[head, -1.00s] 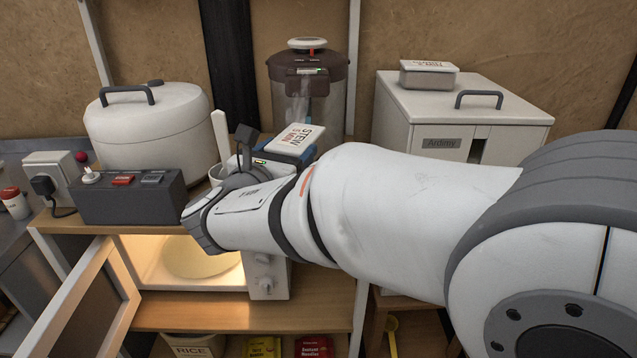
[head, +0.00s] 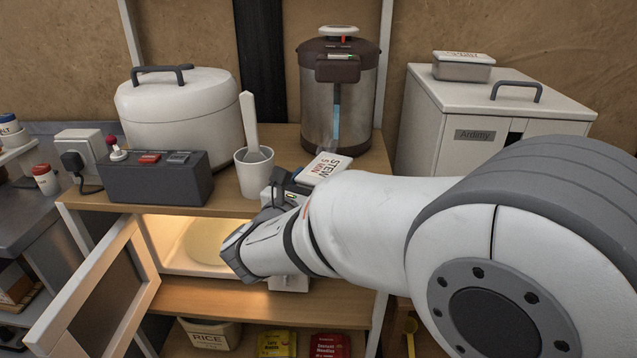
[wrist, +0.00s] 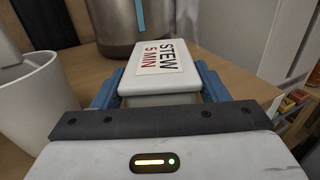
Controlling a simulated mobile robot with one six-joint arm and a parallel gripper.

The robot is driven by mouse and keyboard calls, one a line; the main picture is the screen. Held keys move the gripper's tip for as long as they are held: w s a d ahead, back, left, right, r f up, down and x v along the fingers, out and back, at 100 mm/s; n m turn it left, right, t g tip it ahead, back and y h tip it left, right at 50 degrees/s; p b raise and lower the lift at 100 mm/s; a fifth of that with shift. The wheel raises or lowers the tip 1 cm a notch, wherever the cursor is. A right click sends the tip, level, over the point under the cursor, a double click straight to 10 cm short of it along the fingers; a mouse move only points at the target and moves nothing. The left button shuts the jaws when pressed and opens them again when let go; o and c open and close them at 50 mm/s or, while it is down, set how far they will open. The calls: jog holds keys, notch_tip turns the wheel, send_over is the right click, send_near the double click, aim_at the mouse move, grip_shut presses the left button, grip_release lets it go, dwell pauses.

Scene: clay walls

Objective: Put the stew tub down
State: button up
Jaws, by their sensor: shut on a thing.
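The stew tub (head: 325,167) is a small box with a white lid reading "STEW 5 MIN". In the wrist view the tub (wrist: 163,72) sits between the two blue fingers of my gripper (wrist: 160,92), which is shut on its sides. In the head view my gripper (head: 300,177) is partly hidden behind my arm. The tub is at the front right of the wooden shelf top (head: 285,150), in front of the steel urn. I cannot tell whether its underside touches the wood.
A white cup (head: 254,175) with a paddle stands left of the tub. The steel urn (head: 337,105) stands behind it, and a white cabinet (head: 450,125) is to the right. Below, a lit microwave (head: 190,245) has its door (head: 100,290) open.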

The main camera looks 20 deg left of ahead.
jog(key=shift+f, duration=0.15)
jog(key=o, duration=1.3)
jog(key=shift+r, duration=0.2)
jog(key=s, duration=0.4)
jog(key=s+a+p, duration=0.1)
jog(key=s, duration=0.3)
jog(key=s+p, duration=0.1)
jog(key=s, duration=0.3)
jog(key=shift+a, duration=0.4)
jog(key=shift+w, duration=0.1)
